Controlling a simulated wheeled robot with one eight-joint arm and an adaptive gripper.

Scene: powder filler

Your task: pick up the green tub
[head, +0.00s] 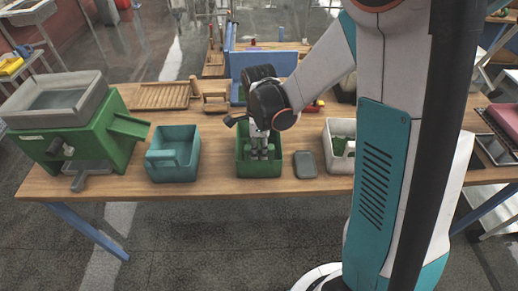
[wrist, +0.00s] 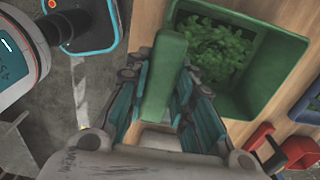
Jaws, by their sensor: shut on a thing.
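The green tub (head: 243,167) is near the front edge of the wooden table, at the middle of the head view. In the wrist view the green tub (wrist: 268,100) is upper right, with green leafy or crumbly contents inside. My gripper (head: 262,152) points down at the tub's near side. In the wrist view my gripper (wrist: 160,112) is shut on a thick green upright part of the tub, one finger on each side. The tub looks level. I cannot tell whether it is clear of the table. My fingers partly hide its inside in the head view.
A teal tub (head: 184,170) stands left of the green one, beside a green machine with a grey hopper (head: 60,100). A grey lidded box (head: 305,164) and a white tub (head: 338,160) stand to the right. Wooden racks (head: 160,96) and a blue bin (head: 262,64) are behind.

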